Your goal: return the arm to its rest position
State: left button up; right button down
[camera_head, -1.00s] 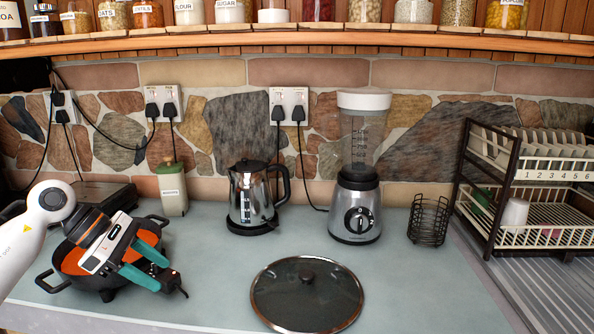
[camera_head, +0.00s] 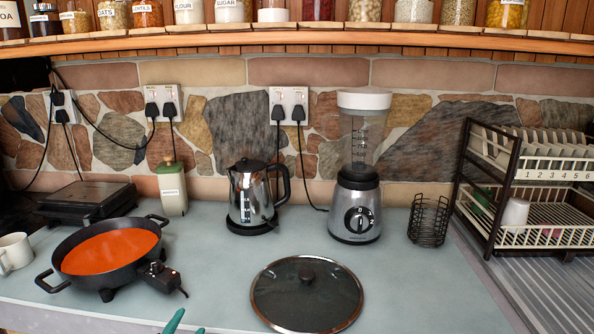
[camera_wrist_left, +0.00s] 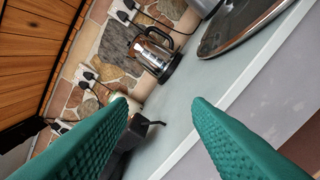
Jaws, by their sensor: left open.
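My left gripper (camera_head: 186,326) shows only as teal fingertips at the bottom edge of the head view, in front of the counter's edge. In the left wrist view its two green fingers (camera_wrist_left: 160,105) are wide apart with nothing between them. The rest of my left arm is out of the head view. My right gripper is in neither view. A black electric pan (camera_head: 72,279) with orange-red contents stands on the counter at the left, apart from the gripper.
A glass lid (camera_head: 307,294) lies on the counter right of the gripper. A kettle (camera_head: 252,196), a blender (camera_head: 356,210), a wire holder (camera_head: 429,221) and a dish rack (camera_head: 488,200) stand behind. A white mug (camera_head: 14,253) is at far left. The counter between pan and lid is clear.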

pick_arm(q)
jog(key=s+f+n+g, duration=0.5)
jog(key=s+f+g, duration=0.3)
jog(key=s, duration=0.5)
jog(key=s+f+n+g, duration=0.55)
jog(key=s+f, duration=0.45)
jog(key=s, duration=0.3)
notch_tip(320, 180, down, 27)
jog(key=s+m+g, duration=0.1)
jog(key=g, duration=0.1)
jog(key=s+a+f+g+y+p, duration=0.1)
jog(key=s+a+f, duration=0.2)
jog(key=s+f, duration=1.1)
jog(key=shift+s, duration=1.1)
